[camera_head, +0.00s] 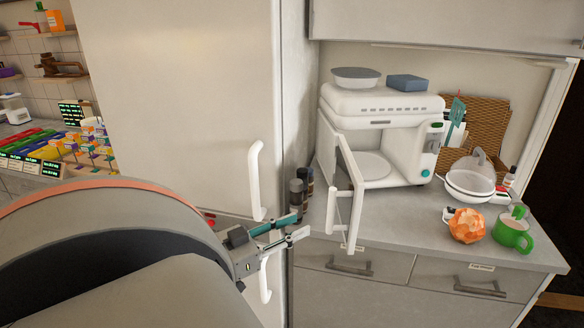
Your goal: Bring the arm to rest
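My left arm (110,240) comes in from the lower left and fills much of the lower left of the view. My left gripper (302,225) is in front of the tall cabinet's right edge, with its two fingers apart and nothing seen between them. Its fingertips point right, towards the open microwave door (341,190), with no clear contact. My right gripper is not in view.
A white microwave (385,105) stands open on the counter (400,225). White bowls (470,183), an orange lumpy object (467,226) and a green mug (512,234) stand to its right. Tall cabinet handles (255,180) and dark bottles (297,195) are close to the gripper.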

